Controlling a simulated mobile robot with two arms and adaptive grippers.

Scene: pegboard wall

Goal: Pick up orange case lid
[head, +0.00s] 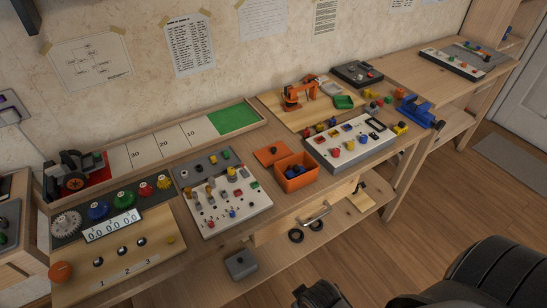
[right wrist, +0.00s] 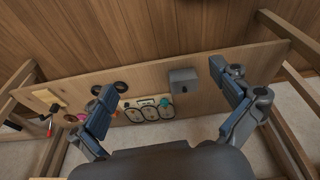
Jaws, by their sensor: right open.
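The orange case lid (head: 265,158) is a flat orange square with a small dark knob. It lies on the workbench in the head view, just behind and left of the open orange case (head: 297,182), which has dark blue pieces in it. My right gripper (right wrist: 168,75) is open and empty in the right wrist view, over the lower shelf. A dark part of my right arm (head: 320,294) shows at the bottom edge of the head view, well in front of the lid. My left gripper is not in view.
The lower shelf holds a grey box (head: 240,264) and dark rings (head: 296,236).

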